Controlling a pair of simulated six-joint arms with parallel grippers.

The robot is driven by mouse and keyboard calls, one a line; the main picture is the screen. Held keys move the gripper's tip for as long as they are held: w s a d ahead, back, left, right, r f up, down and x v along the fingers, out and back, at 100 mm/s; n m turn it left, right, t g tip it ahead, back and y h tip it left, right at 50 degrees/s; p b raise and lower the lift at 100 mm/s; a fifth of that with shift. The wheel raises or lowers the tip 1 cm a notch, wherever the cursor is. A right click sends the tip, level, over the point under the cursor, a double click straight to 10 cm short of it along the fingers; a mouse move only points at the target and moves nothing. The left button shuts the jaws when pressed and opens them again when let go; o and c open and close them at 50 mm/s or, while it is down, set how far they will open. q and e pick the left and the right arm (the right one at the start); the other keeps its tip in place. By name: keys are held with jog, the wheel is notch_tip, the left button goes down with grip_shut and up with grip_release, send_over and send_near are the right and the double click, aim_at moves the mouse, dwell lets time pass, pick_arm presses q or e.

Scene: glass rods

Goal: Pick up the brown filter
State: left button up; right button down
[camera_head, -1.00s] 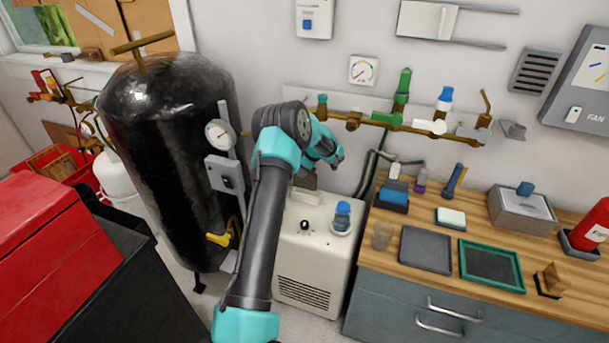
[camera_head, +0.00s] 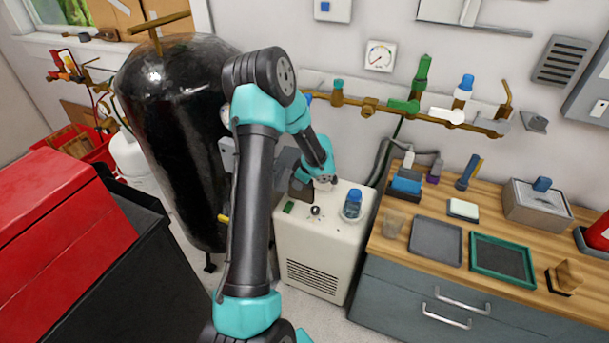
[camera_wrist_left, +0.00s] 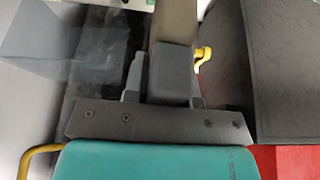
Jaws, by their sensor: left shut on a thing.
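My left gripper (camera_head: 291,165) hangs beside and above the top of the cream machine, to the right of the black tank. In the left wrist view the gripper (camera_wrist_left: 170,72) is shut on a brownish piece, which I take for the brown filter (camera_wrist_left: 175,22); its far end runs out of the picture at the top. In the head view a dark brown piece (camera_head: 299,191) shows below the gripper, partly hidden by my wrist. My right gripper is in neither view.
The cream machine (camera_head: 318,255) carries a knob, a small green piece (camera_head: 289,207) and a blue-capped jar (camera_head: 353,203). The black tank (camera_head: 175,130) stands left. The wooden bench (camera_head: 390,245) with trays and bottles is right. A red and black cabinet (camera_head: 60,205) fills the lower left.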

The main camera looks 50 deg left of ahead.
pick_arm(q)
jog(key=shift+s+d, duration=0.15)
jog(key=shift+s, duration=0.2)
dwell(0.5)
